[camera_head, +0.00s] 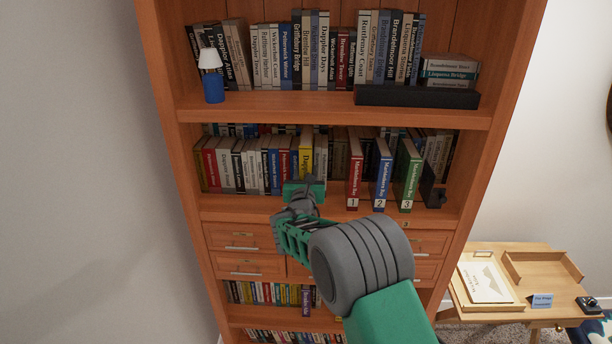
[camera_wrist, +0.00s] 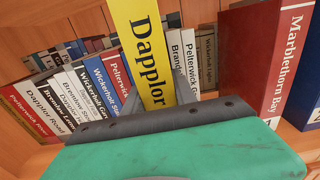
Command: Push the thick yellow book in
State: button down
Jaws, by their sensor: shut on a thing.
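The thick yellow book (camera_head: 306,150) stands upright in the row on the middle shelf. In the wrist view the yellow book (camera_wrist: 138,40) shows its spine, with lettering starting "Dapplor", and it sticks out in front of its neighbours. My gripper (camera_head: 305,184) is at the lower part of its spine. In the wrist view my gripper (camera_wrist: 157,104) is shut on the book, with grey fingers at its two sides. The book's lower end is hidden behind my gripper.
Thinner books stand close on both sides, among them a blue one (camera_wrist: 103,78) and a white one (camera_wrist: 188,62). Big numbered volumes, red (camera_head: 354,175), blue (camera_head: 382,175) and green (camera_head: 408,175), stand forward at the right. Drawers (camera_head: 238,237) are below the shelf.

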jog(key=shift+w+d+r, duration=0.1)
jog(key=shift+w, duration=0.4)
jog(key=shift+w+d+r, duration=0.1)
jog(key=shift+w, duration=0.35)
jog(key=shift+r, duration=0.2)
